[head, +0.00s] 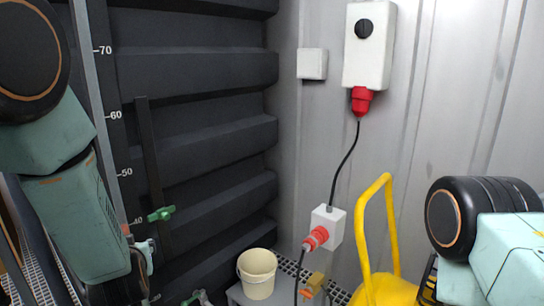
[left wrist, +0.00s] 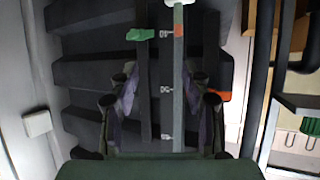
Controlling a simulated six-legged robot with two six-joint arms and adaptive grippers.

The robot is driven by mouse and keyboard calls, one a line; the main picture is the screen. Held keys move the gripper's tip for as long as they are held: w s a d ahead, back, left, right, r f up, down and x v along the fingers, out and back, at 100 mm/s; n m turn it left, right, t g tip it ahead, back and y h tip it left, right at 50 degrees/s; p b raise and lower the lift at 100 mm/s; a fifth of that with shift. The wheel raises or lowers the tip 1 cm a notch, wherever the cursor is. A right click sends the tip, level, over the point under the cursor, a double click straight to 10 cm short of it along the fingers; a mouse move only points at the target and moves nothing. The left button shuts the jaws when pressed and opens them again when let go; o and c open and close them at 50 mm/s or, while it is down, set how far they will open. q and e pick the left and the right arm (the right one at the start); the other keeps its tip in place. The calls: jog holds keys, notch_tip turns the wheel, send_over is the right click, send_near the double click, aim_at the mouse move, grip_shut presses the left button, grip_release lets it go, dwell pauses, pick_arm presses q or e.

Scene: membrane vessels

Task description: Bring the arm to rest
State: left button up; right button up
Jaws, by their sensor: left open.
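My left arm hangs down the left side of the head view, and its gripper (left wrist: 166,88) shows in the left wrist view. Its two fingers are apart with nothing between them. Behind the gap are a dark ribbed wall (left wrist: 85,75), a dark vertical bar and a pale upright strip (left wrist: 178,100). In the head view the gripper end is mostly hidden behind the arm link, near the lower left. My right arm shows only as links at the right edge; its gripper is out of view.
A green handle (head: 161,214) sits on a dark bar by the numbered scale (head: 92,80). A cream bucket (head: 258,274) stands low at the centre. A yellow tubular handle (head: 363,235), a white switch box (head: 369,45) and a cabled plug box (head: 330,223) are to the right.

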pick_arm(q)
jog(key=s+d+f+m+g+h, duration=0.2)
jog(key=s+d+f+g, duration=0.1)
jog(key=s+f, duration=0.55)
jog(key=s+d+f+m+g+h, duration=0.1)
jog(key=s+f+g, duration=0.2)
jog(key=s+f, duration=0.3)
jog(key=s+d+f+g+h, duration=0.1)
jog(key=s+f, duration=0.4)
jog(key=s, duration=0.8)
jog(key=s+d+f+m+g+h, duration=0.1)
jog(key=s+f+g, duration=0.3)
jog(key=s, duration=0.6)
notch_tip(320, 180, down, 3)
jog(key=shift+s+d+r+m+g, duration=0.2)
jog(key=shift+s+d+m+g, duration=0.1)
jog(key=shift+s+d, duration=0.1)
jog(key=shift+a, duration=0.1)
